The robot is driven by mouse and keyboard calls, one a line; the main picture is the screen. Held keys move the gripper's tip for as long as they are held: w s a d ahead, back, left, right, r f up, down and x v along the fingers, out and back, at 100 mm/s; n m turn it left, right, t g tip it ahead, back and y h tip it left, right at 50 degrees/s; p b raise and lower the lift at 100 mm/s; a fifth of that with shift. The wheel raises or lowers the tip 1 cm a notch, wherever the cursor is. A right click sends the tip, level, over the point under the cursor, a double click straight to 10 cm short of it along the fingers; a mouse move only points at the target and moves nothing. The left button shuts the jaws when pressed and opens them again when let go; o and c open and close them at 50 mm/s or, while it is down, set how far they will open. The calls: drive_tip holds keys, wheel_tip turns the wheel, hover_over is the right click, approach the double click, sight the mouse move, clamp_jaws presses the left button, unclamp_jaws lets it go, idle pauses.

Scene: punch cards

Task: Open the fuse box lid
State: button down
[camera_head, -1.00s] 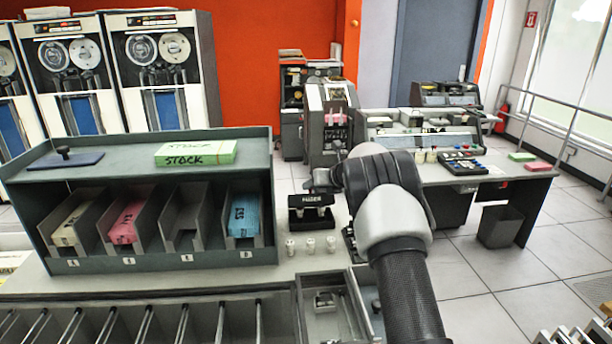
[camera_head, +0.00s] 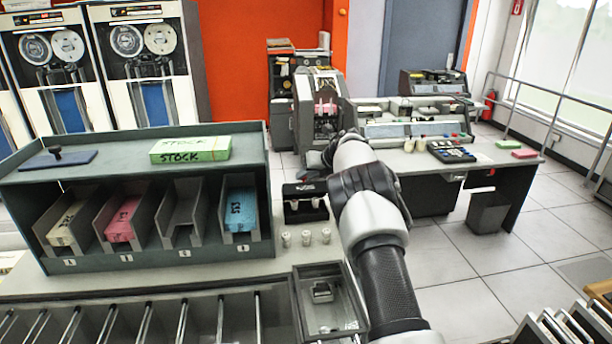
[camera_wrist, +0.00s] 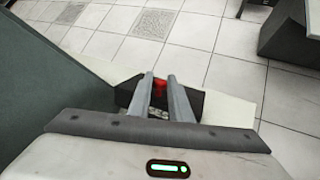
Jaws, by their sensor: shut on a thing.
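The black fuse box (camera_head: 292,211) stands on the counter just right of the card cabinet, with a lettered lid (camera_head: 304,188) on top and pale fuses showing at its front. In the wrist view the dark box (camera_wrist: 196,105) lies just beyond my fingertips. My gripper (camera_wrist: 160,84) is closed on a small red part at the lid, between the two grey fingers. The exact grip is partly hidden by the fingers. In the head view my arm reaches forward on the right of the box, and the fingers cannot be made out.
Three white fuses (camera_head: 306,237) stand on the counter in front of the box. The teal card cabinet (camera_head: 150,262) is close on the left. An open tray (camera_head: 318,275) is at the counter's front. A desk (camera_head: 438,160) with equipment is beyond, with tiled floor between.

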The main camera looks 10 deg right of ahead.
drive_tip(key=c, duration=1.7)
unclamp_jaws()
drive_tip(key=b+v, duration=0.2)
drive_tip(key=v, duration=1.5)
drive_tip(key=shift+s+r+b, duration=0.15)
drive_tip(key=shift+b, duration=0.2)
